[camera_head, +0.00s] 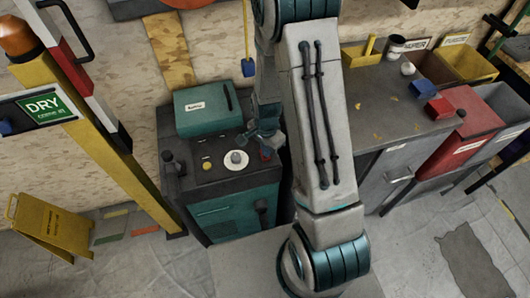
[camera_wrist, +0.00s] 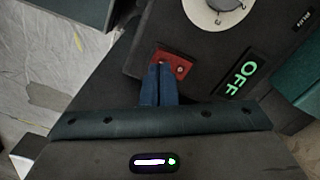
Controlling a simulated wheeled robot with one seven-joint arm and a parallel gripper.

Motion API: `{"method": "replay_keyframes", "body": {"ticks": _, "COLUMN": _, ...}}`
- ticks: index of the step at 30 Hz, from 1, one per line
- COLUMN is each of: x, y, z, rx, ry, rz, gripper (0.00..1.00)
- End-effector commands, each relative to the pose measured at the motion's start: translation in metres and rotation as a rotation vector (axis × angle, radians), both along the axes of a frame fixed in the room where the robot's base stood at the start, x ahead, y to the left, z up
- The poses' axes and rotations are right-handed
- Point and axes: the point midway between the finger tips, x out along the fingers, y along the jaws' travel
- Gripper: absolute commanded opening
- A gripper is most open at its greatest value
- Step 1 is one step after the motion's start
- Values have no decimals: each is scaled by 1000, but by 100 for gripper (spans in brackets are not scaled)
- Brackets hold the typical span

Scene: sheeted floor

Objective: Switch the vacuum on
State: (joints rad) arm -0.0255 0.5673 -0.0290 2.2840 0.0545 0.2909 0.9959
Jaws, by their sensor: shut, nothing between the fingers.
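The teal and dark grey machine (camera_head: 232,205), which looks like the vacuum, stands against the wall in the head view. Its dark top carries a white round dial (camera_head: 236,161), also seen at the top of the wrist view (camera_wrist: 215,12). A green lit "OFF" sign (camera_wrist: 237,80) shows beside a red switch plate (camera_wrist: 183,68) in the wrist view. My gripper (camera_wrist: 162,68) is shut and empty, its blue fingertips over the red plate and hiding part of it. Whether they touch it I cannot tell. In the head view my gripper (camera_head: 262,146) is above the panel's right side.
A yellow post with a "DRY" sign (camera_head: 43,107) and a yellow floor sign (camera_head: 48,227) stand to the left. A grey workbench (camera_head: 395,110) with yellow and red bins (camera_head: 465,125) stands to the right. A black knob (camera_head: 172,160) rises at the panel's left.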

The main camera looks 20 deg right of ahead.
Motion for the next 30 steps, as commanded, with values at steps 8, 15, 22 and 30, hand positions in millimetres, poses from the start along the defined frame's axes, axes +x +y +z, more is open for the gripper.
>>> {"method": "replay_keyframes", "body": {"ticks": 8, "x": 0, "y": 0, "z": 0, "rx": 0, "ry": 0, "rz": 0, "gripper": 0}}
{"method": "replay_keyframes", "body": {"ticks": 15, "x": 0, "y": 0, "z": 0, "rx": 0, "ry": 0, "rz": 0, "gripper": 0}}
{"method": "replay_keyframes", "body": {"ticks": 22, "x": 0, "y": 0, "z": -3, "rx": 0, "ry": 0, "rz": 0, "gripper": 0}}
{"method": "replay_keyframes", "body": {"ticks": 30, "x": 0, "y": 0, "z": -7, "rx": 0, "ry": 0, "rz": 0, "gripper": 0}}
